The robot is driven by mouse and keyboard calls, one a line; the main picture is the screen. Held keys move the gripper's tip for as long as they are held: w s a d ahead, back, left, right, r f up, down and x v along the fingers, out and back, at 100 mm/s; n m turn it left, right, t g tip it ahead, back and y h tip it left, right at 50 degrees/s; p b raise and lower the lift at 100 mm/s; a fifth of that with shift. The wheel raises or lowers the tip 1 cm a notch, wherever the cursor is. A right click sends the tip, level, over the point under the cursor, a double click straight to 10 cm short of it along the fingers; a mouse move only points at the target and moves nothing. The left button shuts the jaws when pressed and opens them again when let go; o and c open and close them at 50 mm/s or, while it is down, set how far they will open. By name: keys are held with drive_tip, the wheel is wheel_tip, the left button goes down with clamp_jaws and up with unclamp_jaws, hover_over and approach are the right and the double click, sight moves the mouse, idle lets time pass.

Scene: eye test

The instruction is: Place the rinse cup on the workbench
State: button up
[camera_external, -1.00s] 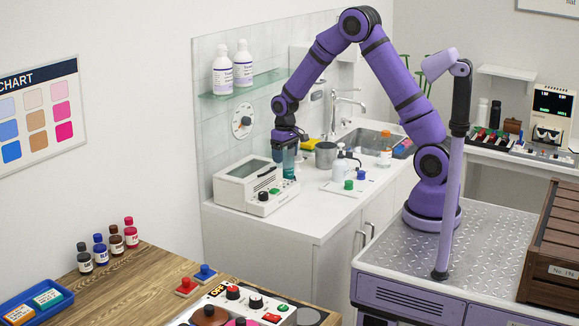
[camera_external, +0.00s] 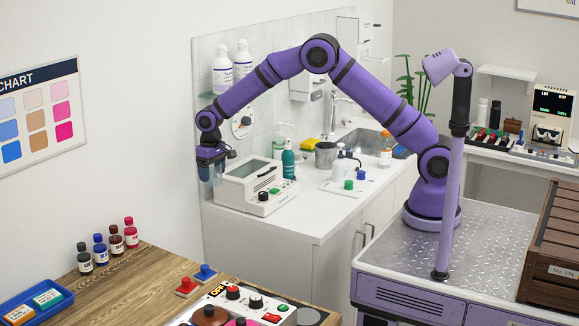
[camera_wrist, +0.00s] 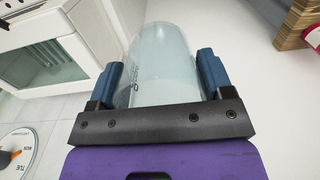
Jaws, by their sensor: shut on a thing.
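My gripper (camera_external: 211,172) is at the left end of the white counter, in front of the left edge of the tiled panel, pointing down. In the wrist view its blue fingers (camera_wrist: 160,78) are shut on the rinse cup (camera_wrist: 165,55), a clear, pale cup with small dark print. The cup is small and partly hidden by the fingers in the external view. The workbench (camera_external: 135,290) is the wooden top in the lower left, nearer the camera and apart from the cup. A wooden edge shows at the top right of the wrist view.
A white device (camera_external: 250,190) with a window stands on the counter close right of my gripper. Several small bottles (camera_external: 108,245) line the workbench's back edge. A blue tray (camera_external: 62,302), red and blue blocks and a control panel (camera_external: 235,307) flank clear wood.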

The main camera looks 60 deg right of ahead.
drive_tip(key=a, duration=2.5)
drive_tip(key=s+a+f, duration=0.1)
drive_tip(key=s+a, duration=0.4)
drive_tip(key=a, duration=0.4)
drive_tip(key=s+a, duration=0.5)
drive_tip(key=a, duration=0.4)
drive_tip(key=shift+w+d+f, duration=0.1)
drive_tip(key=shift+d+f, duration=0.05)
drive_tip(key=shift+f, duration=2.45)
drive_tip(key=shift+d+f, duration=0.15)
drive_tip(key=shift+f, duration=2.45)
drive_tip(key=shift+f, duration=0.1)
drive_tip(key=o, duration=0.9)
drive_tip(key=shift+c, duration=0.2)
drive_tip(key=shift+o, duration=0.2)
